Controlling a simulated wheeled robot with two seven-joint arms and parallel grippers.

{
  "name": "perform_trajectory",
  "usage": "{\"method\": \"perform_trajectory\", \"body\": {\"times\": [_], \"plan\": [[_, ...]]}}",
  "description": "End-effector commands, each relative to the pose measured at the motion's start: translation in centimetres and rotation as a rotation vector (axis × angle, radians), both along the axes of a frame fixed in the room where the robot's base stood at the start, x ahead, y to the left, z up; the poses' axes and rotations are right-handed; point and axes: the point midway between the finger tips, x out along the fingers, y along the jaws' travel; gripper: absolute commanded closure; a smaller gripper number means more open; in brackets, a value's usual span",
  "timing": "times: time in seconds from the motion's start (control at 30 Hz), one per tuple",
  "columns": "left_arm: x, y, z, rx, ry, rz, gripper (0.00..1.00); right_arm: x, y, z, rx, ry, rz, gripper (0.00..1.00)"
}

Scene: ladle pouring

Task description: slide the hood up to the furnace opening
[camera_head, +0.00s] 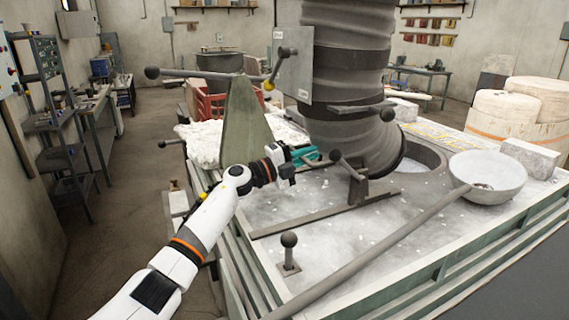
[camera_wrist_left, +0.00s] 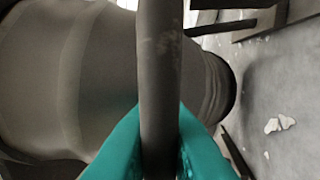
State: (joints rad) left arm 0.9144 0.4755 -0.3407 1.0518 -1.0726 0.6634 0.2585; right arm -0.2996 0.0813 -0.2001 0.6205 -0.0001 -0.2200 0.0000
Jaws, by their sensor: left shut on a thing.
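The hood (camera_head: 345,75) is a large dark ribbed duct that bends down to a round mouth. Its mouth sits beside the furnace opening (camera_head: 428,154), a round hole in the pale furnace top, and overlaps its left side in the head view. My left gripper (camera_head: 312,156) has teal fingers and reaches the hood's left side. In the left wrist view the fingers (camera_wrist_left: 160,108) are shut on a dark round handle bar (camera_wrist_left: 160,50), with the hood body (camera_wrist_left: 65,75) behind it. The exact grip point is partly hidden in the head view. My right gripper is not in view.
A ladle bowl (camera_head: 487,180) rests right of the opening, its long handle (camera_head: 375,248) crossing the front of the top. A flat rail (camera_head: 310,217) lies before the hood. A ball-topped lever (camera_head: 289,250) stands near the front. A pale block (camera_head: 531,157) lies at right.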

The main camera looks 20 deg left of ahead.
Motion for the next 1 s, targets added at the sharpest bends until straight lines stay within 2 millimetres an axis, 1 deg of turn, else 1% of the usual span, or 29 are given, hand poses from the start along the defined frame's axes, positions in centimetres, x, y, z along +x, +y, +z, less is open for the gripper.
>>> {"method": "perform_trajectory", "body": {"times": [0.03,0.1,0.2,0.57,0.6,0.67,0.7,0.73,1.0], "plan": [[0.6,-0.4,0.1,-0.003,-0.004,0.002,1.00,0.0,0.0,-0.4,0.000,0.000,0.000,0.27],[1.1,-0.9,0.1,-0.003,-0.004,0.002,1.00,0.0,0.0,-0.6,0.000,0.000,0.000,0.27],[1.6,-1.2,0.1,-0.003,-0.003,0.003,1.00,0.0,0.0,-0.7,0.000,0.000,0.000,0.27],[1.8,-1.4,0.4,-0.004,-0.006,0.003,1.00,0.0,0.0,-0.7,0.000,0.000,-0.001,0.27],[1.8,-1.4,0.4,-0.004,-0.006,0.003,0.86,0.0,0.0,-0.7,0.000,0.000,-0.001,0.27],[1.7,-1.4,0.4,-0.004,-0.006,0.002,0.76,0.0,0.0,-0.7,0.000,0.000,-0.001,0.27],[1.7,-1.4,0.4,-0.003,-0.005,0.002,0.70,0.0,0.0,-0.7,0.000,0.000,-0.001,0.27],[1.7,-1.4,0.3,-0.003,-0.005,0.002,0.67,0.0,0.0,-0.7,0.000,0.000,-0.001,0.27],[1.7,-1.4,0.1,-0.002,-0.002,0.001,0.67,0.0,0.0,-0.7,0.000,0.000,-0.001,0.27]]}}
